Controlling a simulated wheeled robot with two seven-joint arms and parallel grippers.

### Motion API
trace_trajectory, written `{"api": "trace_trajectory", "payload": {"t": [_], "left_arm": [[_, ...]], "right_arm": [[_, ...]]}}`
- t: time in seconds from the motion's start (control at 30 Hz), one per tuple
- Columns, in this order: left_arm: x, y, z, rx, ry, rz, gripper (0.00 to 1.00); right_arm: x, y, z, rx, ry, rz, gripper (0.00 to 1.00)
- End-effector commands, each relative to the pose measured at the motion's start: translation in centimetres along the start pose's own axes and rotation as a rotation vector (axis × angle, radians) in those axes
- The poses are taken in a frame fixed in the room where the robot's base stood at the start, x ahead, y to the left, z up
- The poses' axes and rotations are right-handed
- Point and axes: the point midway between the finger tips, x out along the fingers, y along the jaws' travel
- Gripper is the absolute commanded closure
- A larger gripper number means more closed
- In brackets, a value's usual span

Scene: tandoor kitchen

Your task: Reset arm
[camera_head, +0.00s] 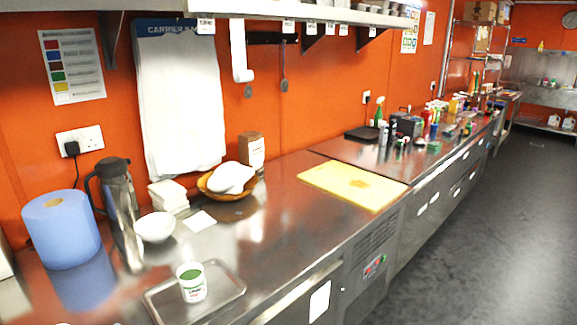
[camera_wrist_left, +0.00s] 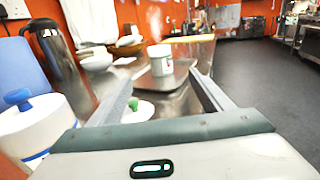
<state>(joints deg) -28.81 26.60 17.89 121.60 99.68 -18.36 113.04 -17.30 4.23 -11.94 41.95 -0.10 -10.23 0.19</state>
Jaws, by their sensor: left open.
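My left gripper (camera_wrist_left: 161,76) shows in the left wrist view with its two fingers spread apart and nothing between them. It points over the steel counter, toward a small metal tray (camera_head: 232,292) that also shows in the wrist view (camera_wrist_left: 178,76). Neither gripper is visible in the head view, and my right gripper shows in no view.
Close to my left gripper are a white container with a blue knob (camera_wrist_left: 20,118) and a white lid with a green knob (camera_wrist_left: 138,107). A blue paper roll (camera_head: 62,230), jug (camera_head: 119,205), bowl (camera_head: 155,227) and basket (camera_head: 210,190) line the back. Dark floor (camera_head: 480,220) at right is clear.

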Motion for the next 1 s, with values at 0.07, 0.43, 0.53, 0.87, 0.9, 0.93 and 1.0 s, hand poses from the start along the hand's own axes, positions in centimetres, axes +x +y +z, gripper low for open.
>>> {"api": "trace_trajectory", "payload": {"t": [0.07,0.43,0.53,0.87,0.9,0.93,1.0], "left_arm": [[0.0,0.0,0.0,0.0,0.0,0.0,0.27],[0.0,-3.4,-1.6,0.193,0.047,-0.081,0.27],[0.0,-4.8,-2.2,0.271,0.064,-0.115,0.27],[-0.9,-11.6,-6.2,0.706,0.14,-0.315,0.27],[-1.2,-12.8,-7.0,0.79,0.152,-0.357,0.27],[-1.4,-13.7,-7.7,0.858,0.16,-0.391,0.27],[-2.3,-16.1,-9.5,1.049,0.181,-0.491,0.27]], "right_arm": [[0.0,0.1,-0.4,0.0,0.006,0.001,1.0],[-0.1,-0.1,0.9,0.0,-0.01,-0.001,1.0],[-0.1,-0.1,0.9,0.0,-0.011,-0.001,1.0],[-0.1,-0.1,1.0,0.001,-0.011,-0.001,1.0],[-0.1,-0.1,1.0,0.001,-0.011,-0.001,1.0],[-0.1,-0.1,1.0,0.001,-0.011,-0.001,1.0],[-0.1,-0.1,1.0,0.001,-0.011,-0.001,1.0]]}}
